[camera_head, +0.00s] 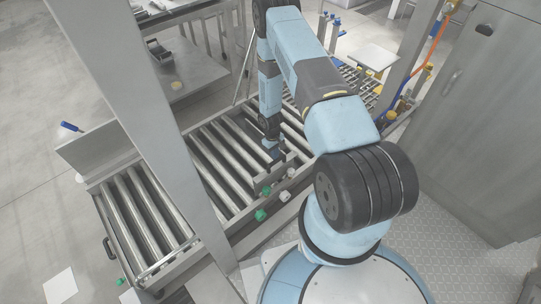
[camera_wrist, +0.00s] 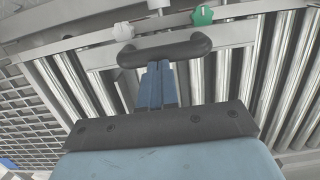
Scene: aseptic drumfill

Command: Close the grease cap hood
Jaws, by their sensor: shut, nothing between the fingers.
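I cannot pick out the grease cap hood for certain. In the wrist view, a black bar handle (camera_wrist: 165,48) with rounded, bent ends lies across the tips of my gripper (camera_wrist: 158,68). My gripper's blue fingers are shut together with nothing between them; I cannot tell whether they touch the handle. Beyond the handle are a white knob-like cap (camera_wrist: 123,31), another white one (camera_wrist: 158,4) and a green one (camera_wrist: 203,15). In the head view, my gripper (camera_head: 275,153) points down over the roller conveyor, partly hidden by the conveyor's side plate.
The roller conveyor (camera_head: 213,150) runs diagonally under my arm, with green (camera_head: 260,215) and white (camera_head: 283,196) knobs along its near side. A grey upright post (camera_head: 135,85) crosses the left. A steel cabinet (camera_head: 470,120) stands at right. A steel table (camera_head: 185,75) is behind the conveyor.

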